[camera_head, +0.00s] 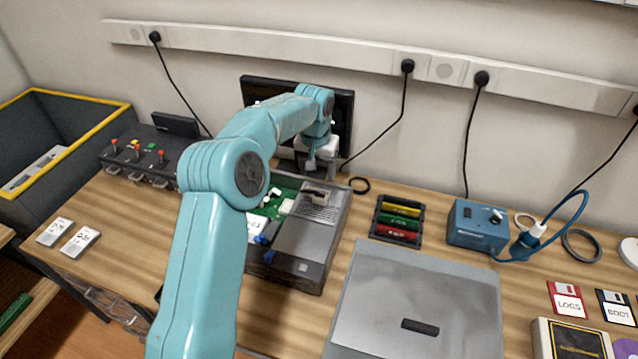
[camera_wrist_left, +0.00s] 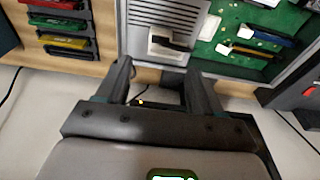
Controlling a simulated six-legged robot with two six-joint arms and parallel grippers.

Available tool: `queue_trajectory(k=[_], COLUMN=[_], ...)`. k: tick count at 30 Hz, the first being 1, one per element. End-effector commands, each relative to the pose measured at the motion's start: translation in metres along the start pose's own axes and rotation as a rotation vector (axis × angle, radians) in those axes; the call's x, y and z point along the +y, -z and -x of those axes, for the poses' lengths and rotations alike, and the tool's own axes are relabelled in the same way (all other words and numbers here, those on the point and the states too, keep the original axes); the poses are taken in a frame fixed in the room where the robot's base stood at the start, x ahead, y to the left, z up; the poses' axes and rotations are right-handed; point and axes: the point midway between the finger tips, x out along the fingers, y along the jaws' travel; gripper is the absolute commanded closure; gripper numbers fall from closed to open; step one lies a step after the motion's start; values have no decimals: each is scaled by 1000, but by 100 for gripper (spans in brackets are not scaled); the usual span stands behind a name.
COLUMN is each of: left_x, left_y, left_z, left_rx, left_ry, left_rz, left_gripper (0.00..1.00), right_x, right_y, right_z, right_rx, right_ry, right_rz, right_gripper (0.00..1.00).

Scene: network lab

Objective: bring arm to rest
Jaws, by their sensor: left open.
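My left arm (camera_head: 212,235) is teal and reaches from the bottom of the head view over the bench. My left gripper (camera_head: 322,172) hangs at the back edge of an open grey device case (camera_head: 312,262), in front of a dark monitor (camera_head: 340,112). In the left wrist view, the gripper's two dark fingers (camera_wrist_left: 158,72) are apart with nothing held between them. The case's green board (camera_wrist_left: 245,35) and grey drive part (camera_wrist_left: 165,40) show beyond the fingertips. My arm hides part of the case in the head view. My right gripper is not in view.
A rack of coloured modules (camera_head: 398,221), a blue power box (camera_head: 478,226) and a grey mat (camera_head: 385,300) lie right of the case. A switch panel (camera_head: 140,158) and a yellow-rimmed bin (camera_head: 75,98) are left. Black cables hang from the wall strip (camera_head: 330,55).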

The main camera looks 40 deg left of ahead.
Motion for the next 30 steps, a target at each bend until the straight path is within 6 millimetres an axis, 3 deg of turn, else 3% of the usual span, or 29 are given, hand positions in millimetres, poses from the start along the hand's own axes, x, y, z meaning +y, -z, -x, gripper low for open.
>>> queue_trajectory(k=[3,7,30], left_x=[0,0,0], left_y=[0,0,-1], left_z=[17,25,26], left_rx=[1,-1,-1], left_ry=[0,0,0], left_rz=[0,0,0], left_gripper=[33,33,33], right_x=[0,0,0], right_y=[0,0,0], right_z=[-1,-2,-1], right_rx=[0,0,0], right_ry=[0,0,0], right_rz=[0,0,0], right_gripper=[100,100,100])
